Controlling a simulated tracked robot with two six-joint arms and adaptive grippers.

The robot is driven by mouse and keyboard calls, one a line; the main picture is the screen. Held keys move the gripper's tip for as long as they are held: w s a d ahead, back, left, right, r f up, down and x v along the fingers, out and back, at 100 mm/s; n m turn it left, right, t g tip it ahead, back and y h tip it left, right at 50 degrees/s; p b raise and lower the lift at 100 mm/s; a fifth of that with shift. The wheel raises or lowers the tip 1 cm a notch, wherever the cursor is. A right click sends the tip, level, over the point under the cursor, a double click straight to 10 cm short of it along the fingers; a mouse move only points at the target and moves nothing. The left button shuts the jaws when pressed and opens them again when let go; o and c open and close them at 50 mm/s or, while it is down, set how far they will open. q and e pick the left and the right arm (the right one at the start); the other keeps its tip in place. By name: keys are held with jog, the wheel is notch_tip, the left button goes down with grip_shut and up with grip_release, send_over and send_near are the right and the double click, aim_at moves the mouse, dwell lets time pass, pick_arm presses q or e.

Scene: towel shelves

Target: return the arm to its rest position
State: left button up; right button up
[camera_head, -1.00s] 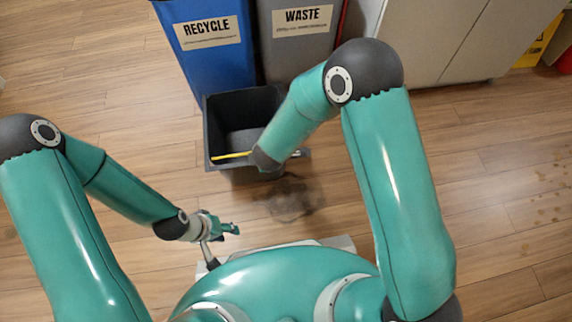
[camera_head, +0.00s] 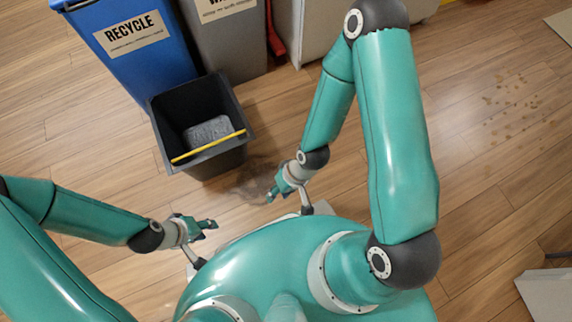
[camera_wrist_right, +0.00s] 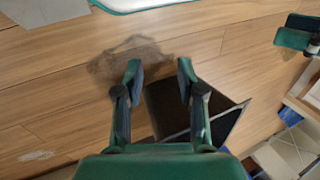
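My right arm (camera_head: 395,130) is bent, with its forearm hanging down. My right gripper (camera_head: 273,194) is in front of my base, to the right of the open bin. In the right wrist view my right gripper (camera_wrist_right: 160,80) has its two fingers apart, with nothing between them but floor and bin further off. My left gripper (camera_head: 213,224) hangs in front of my base at the left. It looks empty, but its finger gap is too small to judge.
A dark open bin (camera_head: 240,120) with a yellow bar and a grey block (camera_head: 208,131) inside stands ahead. Behind it are a blue recycle bin (camera_head: 165,65) and a grey waste bin (camera_head: 235,50). A dark stain (camera_head: 250,180) and brownish spots (camera_head: 515,105) mark the floor.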

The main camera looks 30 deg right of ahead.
jog(key=shift+s+d+f+m, duration=0.1)
jog(key=shift+d+m, duration=0.3)
jog(key=shift+d, duration=0.15)
jog(key=shift+s+d+f+m, duration=0.1)
jog(key=shift+d+m, duration=0.3)
jog(key=shift+d, duration=0.15)
jog(key=shift+w+r, duration=0.1)
notch_tip(320, 180, up, 36)
jog(key=p, duration=3.6)
